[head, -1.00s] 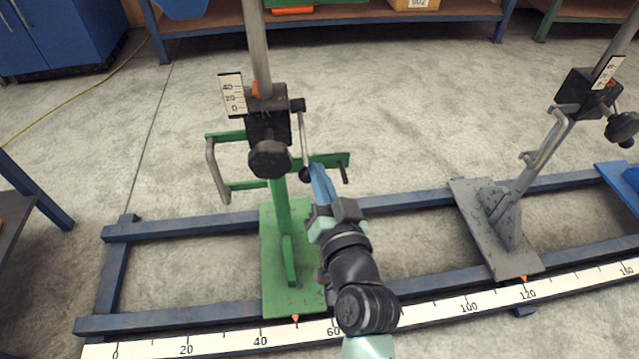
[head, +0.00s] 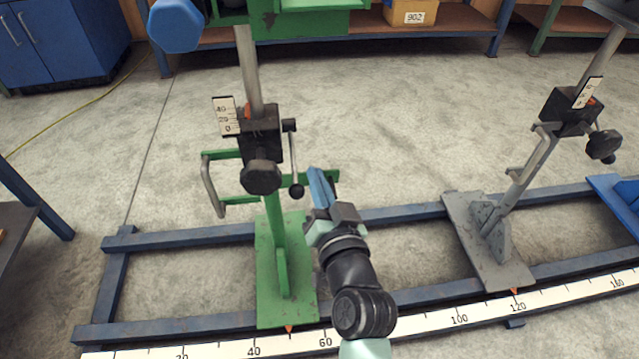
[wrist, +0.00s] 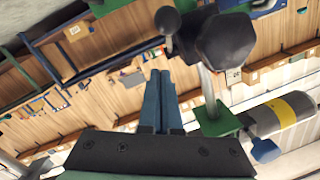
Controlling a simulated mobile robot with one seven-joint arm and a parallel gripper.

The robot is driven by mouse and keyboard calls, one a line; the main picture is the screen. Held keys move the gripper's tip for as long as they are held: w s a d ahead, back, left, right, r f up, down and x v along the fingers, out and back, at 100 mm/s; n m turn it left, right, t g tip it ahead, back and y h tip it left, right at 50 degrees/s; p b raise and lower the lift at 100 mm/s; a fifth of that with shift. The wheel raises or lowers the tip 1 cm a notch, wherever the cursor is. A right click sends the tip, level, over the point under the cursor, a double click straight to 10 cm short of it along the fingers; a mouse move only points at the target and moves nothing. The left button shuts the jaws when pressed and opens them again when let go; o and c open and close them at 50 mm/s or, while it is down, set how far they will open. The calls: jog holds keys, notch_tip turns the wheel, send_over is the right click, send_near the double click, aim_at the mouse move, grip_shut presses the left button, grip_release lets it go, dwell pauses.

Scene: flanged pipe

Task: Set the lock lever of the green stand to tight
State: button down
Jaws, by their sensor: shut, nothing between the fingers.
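The green stand (head: 271,240) stands on the blue rail frame, left of my arm. Its black clamp block (head: 259,133) sits on the grey rod, with a large black knob (head: 262,176) in front. The lock lever (head: 293,158) is on the block's right side and hangs almost straight down, ending in a black ball. My gripper (head: 315,180) is shut and empty, its blue fingers just right of the ball with a small gap. In the wrist view, the shut fingers (wrist: 160,103) point towards the lever's ball (wrist: 166,19) and the large knob (wrist: 225,42).
A ruler strip (head: 400,332) runs along the front. Open floor lies behind.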

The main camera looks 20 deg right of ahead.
jog(key=s+a+r, duration=0.1)
jog(key=s, duration=0.9)
jog(key=shift+a, duration=0.25)
